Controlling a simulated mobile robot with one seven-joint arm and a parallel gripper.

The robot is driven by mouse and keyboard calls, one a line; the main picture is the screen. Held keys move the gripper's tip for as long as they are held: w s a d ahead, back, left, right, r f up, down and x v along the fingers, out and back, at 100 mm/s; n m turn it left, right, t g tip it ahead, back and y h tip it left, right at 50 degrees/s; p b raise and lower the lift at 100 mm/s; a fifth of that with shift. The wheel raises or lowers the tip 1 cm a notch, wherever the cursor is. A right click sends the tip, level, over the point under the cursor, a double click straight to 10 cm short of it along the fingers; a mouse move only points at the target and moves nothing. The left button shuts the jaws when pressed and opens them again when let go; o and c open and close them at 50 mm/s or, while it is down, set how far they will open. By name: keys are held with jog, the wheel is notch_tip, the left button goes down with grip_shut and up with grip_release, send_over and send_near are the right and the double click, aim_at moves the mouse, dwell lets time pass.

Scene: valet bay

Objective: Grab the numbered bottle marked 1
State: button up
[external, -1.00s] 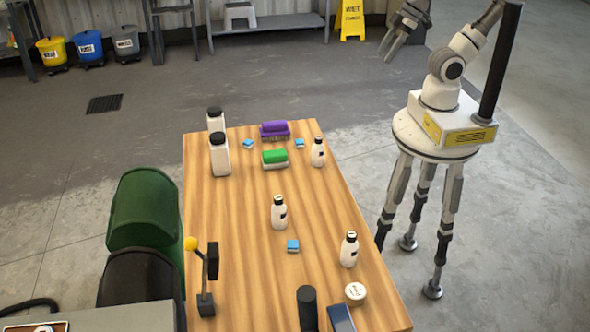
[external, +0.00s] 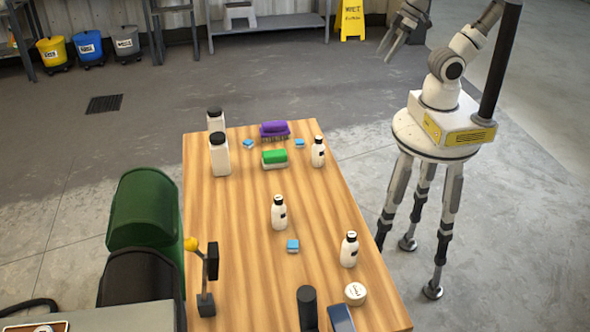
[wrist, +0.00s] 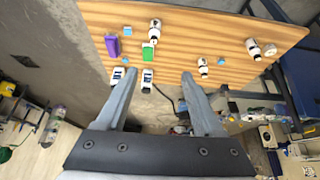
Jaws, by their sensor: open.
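Three small white bottles with black caps and dark labels stand upright on the wooden table: one at the far right (external: 318,154), one in the middle (external: 279,214) and one nearer the right edge (external: 349,251). They also show in the wrist view, at the top (wrist: 155,30), at centre right (wrist: 203,66) and at the right (wrist: 253,47). Their label markings are too small to read, so I cannot tell which is 1. My gripper (external: 385,53) is raised beyond the table's far right corner. In the wrist view its fingers (wrist: 160,75) are apart and empty, clear of the bottles.
Two larger white bottles (external: 220,156) stand at the table's far left. A purple brush (external: 274,130), a green brush (external: 274,157) and small blue blocks (external: 292,246) lie among the bottles. A round white tin (external: 355,294) and a black cylinder (external: 307,308) are near the front.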

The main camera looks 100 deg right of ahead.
jog(key=w+a+f+n+t+y+b, duration=0.1)
jog(key=w+a+f+n+b, duration=0.2)
jog(key=w, duration=0.4)
jog(key=w+a+f+n+t, duration=0.1)
jog(key=w+a+f+t, duration=0.1)
jog(key=w+a+f, duration=0.4)
jog(key=n+t+y+b, duration=0.45)
jog(key=y+b, duration=0.65)
jog(key=b, duration=0.8)
send_near(354, 233)
jog(key=shift+t, duration=0.25)
jog(key=x, duration=0.3)
jog(key=f+x, duration=0.1)
jog(key=x, duration=0.1)
jog(key=shift+w+d, duration=0.25)
jog(key=shift+d, duration=0.05)
jog(key=x, duration=0.3)
jog(key=b+x, duration=0.1)
jog(key=shift+s+a, duration=0.15)
jog(key=shift+a, duration=0.25)
jog(key=shift+w+a, duration=0.45)
jog(key=shift+w, duration=0.05)
